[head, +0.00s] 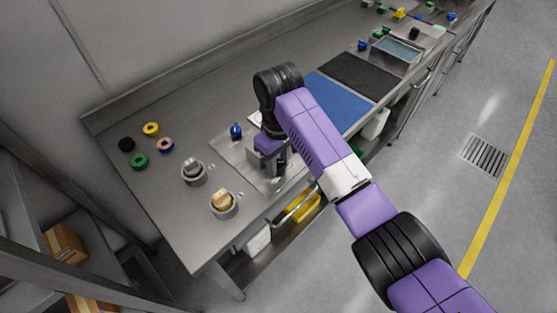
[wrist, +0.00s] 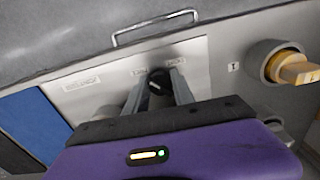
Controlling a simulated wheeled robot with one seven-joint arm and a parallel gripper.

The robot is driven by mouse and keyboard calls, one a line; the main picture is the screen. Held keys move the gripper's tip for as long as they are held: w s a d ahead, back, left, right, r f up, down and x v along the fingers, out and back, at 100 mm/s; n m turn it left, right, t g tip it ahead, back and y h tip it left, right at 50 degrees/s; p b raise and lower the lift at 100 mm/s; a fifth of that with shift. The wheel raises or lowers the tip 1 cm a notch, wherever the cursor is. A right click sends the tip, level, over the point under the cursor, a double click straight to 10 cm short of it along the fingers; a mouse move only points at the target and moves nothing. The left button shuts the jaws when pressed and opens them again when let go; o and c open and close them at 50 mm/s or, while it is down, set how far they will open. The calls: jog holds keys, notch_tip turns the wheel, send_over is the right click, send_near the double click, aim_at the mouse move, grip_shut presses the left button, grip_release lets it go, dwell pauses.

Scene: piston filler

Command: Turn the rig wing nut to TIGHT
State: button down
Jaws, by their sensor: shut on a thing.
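The rig plate (wrist: 88,88) is a pale metal panel on the bench, with small labels I cannot read clearly. It also shows in the head view (head: 237,160). The wing nut (wrist: 157,90) looks like a small dark knob between my fingers in the wrist view. My gripper (wrist: 159,76) points down at the plate and is shut on the wing nut, one finger on each side. In the head view my gripper (head: 276,167) is over the plate, and it hides the nut. The nut's exact angle is hard to tell.
A round fixture with an orange knob (head: 222,200) and one with a grey knob (head: 192,172) stand left of the plate. A blue piece (head: 236,130) is at the plate's back edge. Several coloured rings, including a green one (head: 139,161), lie farther left. A blue mat (head: 338,104) lies right.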

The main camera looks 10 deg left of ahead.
jog(key=shift+s+r+m+p, duration=0.1)
jog(key=shift+r+m+p, duration=0.05)
jog(key=shift+m+p, duration=1.1)
jog(key=shift+a+m+p, duration=0.1)
jog(key=shift+m+p, duration=0.9)
jog(key=shift+m, duration=0.45)
jog(key=c, duration=1.1)
grip_release()
jog(key=shift+o, duration=0.2)
jog(key=shift+f, duration=0.2)
